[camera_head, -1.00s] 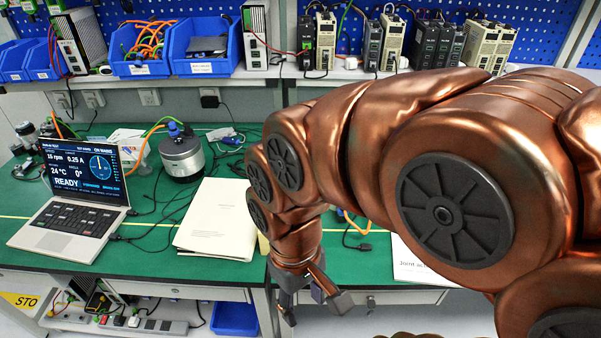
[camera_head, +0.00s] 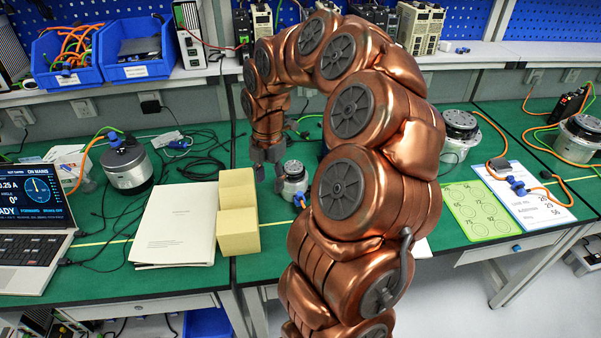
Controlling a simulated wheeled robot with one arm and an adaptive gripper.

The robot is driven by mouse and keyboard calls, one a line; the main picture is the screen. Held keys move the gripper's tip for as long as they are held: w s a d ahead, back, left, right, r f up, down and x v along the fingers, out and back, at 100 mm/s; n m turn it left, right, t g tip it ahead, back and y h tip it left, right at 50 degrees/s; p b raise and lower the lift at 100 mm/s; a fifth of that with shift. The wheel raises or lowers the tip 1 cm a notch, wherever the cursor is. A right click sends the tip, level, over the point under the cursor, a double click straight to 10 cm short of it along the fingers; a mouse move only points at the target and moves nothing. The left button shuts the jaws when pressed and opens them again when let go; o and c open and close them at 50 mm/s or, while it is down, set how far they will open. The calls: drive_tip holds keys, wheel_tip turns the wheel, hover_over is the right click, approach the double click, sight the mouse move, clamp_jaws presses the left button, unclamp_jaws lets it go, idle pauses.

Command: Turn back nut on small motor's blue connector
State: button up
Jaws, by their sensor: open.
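The small silver motor (camera_head: 292,182) stands on the green bench, just left of my arm. Its blue connector (camera_head: 299,201) shows low on its front right side; the nut on it is too small to make out. My gripper (camera_head: 268,175) is pointing down with its fingers open, just left of the small motor and a little above the bench. It looks empty. I cannot tell whether a finger touches the motor. My arm hides the bench to the motor's right.
Yellow blocks (camera_head: 238,222) stand close to the gripper's left, beside a white booklet (camera_head: 178,222). A larger motor (camera_head: 127,168) and a laptop (camera_head: 30,225) are further left. Another motor (camera_head: 459,134), a green sheet (camera_head: 481,211) and a white sheet (camera_head: 524,199) lie right.

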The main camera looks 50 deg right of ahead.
sight(300, 193)
drive_tip(key=d+f+n, duration=0.1)
drive_tip(key=d, duration=0.2)
drive_tip(key=d+f+n, duration=0.1)
drive_tip(key=d+f, duration=0.1)
drive_tip(key=d, duration=0.1)
drive_tip(key=d+f+n, duration=0.1)
drive_tip(key=d, duration=0.3)
drive_tip(key=shift+s+f, duration=0.1)
drive_tip(key=shift+f, duration=0.1)
drive_tip(key=shift+s+d+f+n, duration=0.1)
drive_tip(key=shift+d+f+n, duration=0.2)
drive_tip(key=shift+d, duration=0.05)
drive_tip(key=shift+a+f+b, duration=0.1)
drive_tip(key=shift+f+b, duration=1.15)
drive_tip(key=shift+f, duration=0.95)
drive_tip(key=shift+f+b, duration=0.65)
drive_tip(key=shift+f, duration=1.55)
drive_tip(key=c, duration=0.7)
